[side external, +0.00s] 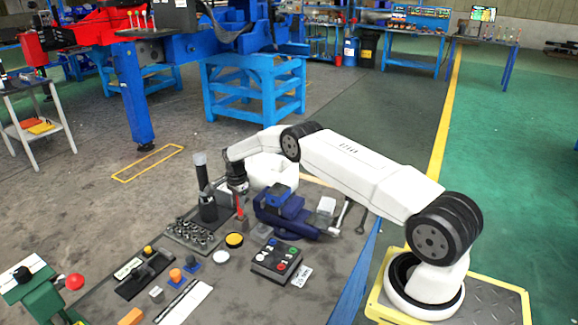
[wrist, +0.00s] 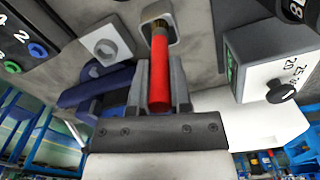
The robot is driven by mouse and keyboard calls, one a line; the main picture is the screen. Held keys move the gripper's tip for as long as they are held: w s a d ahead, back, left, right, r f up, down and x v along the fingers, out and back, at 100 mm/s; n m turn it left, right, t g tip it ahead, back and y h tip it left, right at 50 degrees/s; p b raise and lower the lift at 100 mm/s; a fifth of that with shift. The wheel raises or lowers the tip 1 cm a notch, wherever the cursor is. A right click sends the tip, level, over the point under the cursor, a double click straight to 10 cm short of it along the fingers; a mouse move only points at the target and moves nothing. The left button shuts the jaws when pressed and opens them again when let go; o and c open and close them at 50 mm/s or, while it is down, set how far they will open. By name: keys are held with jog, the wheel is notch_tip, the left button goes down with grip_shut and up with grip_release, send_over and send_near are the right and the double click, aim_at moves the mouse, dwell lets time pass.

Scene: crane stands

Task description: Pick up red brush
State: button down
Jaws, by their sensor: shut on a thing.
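The red brush (wrist: 160,72) shows in the wrist view between the two grey fingers of my gripper (wrist: 160,88), which is shut on its handle. Its darker tip end points toward a light grey square holder (wrist: 174,38); I cannot tell whether the tip is inside the holder or above it. In the side view the red brush (side external: 239,211) is a small upright red strip under my gripper (side external: 238,190), over the work table. The fingertips are too small to make out there.
A blue vise (side external: 285,209) is close right. A rack of metal parts (side external: 192,236), a yellow round piece (side external: 234,240) and a button box (side external: 277,260) lie in front. A white box with a knob (wrist: 270,70) is nearby.

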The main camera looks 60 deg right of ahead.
aim_at(240, 213)
jog(key=shift+r, duration=4)
jog(key=shift+s+a+f+t+y, duration=0.35)
jog(key=shift+s+a+y, duration=0.25)
jog(key=shift+a, duration=0.1)
jog(key=shift+s+a+f+t+y, duration=0.2)
jog(key=shift+s+a+t+y, duration=0.1)
jog(key=shift+s+a+y, duration=0.35)
jog(key=shift+s+a+f+t+y, duration=0.35)
jog(key=shift+s+a+y, duration=0.15)
jog(key=shift+a, duration=0.25)
jog(key=shift+f, duration=0.1)
jog(key=shift+f, duration=2.85)
jog(key=shift+f, duration=0.65)
jog(key=shift+r, duration=0.15)
